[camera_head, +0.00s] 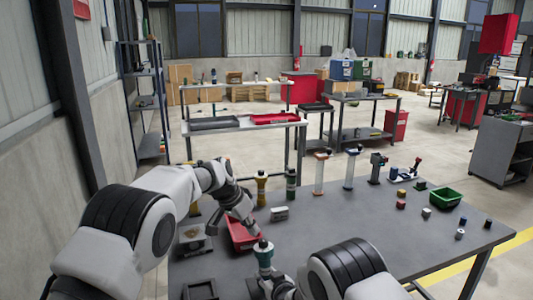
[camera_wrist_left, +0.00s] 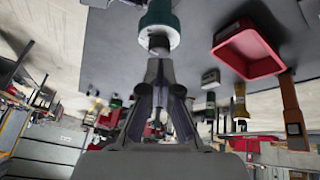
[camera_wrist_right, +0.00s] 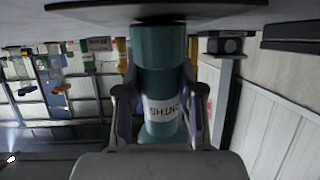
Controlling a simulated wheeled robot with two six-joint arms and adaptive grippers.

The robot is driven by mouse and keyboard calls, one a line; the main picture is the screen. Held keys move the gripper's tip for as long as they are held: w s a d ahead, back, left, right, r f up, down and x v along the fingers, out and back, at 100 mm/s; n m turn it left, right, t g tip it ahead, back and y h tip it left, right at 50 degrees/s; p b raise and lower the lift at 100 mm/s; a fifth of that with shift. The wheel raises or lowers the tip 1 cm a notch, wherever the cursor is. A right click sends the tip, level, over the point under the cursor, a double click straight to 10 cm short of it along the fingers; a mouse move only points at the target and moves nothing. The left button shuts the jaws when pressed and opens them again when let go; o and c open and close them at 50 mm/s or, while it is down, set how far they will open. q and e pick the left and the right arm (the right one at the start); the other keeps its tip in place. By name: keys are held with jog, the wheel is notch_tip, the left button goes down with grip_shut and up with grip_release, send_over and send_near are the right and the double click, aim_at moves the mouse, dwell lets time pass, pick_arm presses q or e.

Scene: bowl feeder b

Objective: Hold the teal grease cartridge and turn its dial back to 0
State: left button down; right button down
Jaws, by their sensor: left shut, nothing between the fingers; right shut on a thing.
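The teal grease cartridge (camera_head: 264,262) stands upright near the front of the grey table, with a pale collar and a small dark dial (camera_head: 263,243) on top. In the right wrist view, my right gripper (camera_wrist_right: 160,92) is shut around the cartridge's body (camera_wrist_right: 152,70), fingers on both sides near a white label. My left gripper (camera_head: 252,228) is above and just beside the dial. In the left wrist view its fingers (camera_wrist_left: 160,68) are shut and empty, their tips close to the dial (camera_wrist_left: 158,46). I cannot tell whether they touch it, and the dial's marks are not readable.
A red tray (camera_head: 240,236) lies just behind the cartridge. A small grey box (camera_head: 280,214), a dark green bottle (camera_head: 291,186) and a yellow bottle (camera_head: 261,188) stand farther back. A green bin (camera_head: 446,197) is at the right.

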jog(key=shift+s+f, duration=0.15)
jog(key=shift+f, duration=0.25)
pick_arm(q)
jog(key=shift+w+a+r, duration=0.1)
jog(key=shift+w+r, duration=0.05)
jog(key=shift+r, duration=0.8)
pick_arm(e)
jog(key=c, duration=0.6)
grip_release()
jog(key=shift+c, duration=0.2)
jog(key=shift+w, duration=0.3)
pick_arm(q)
jog(key=shift+w+f, duration=0.15)
jog(key=shift+w, duration=0.1)
pick_arm(e)
jog(key=shift+r, duration=0.1)
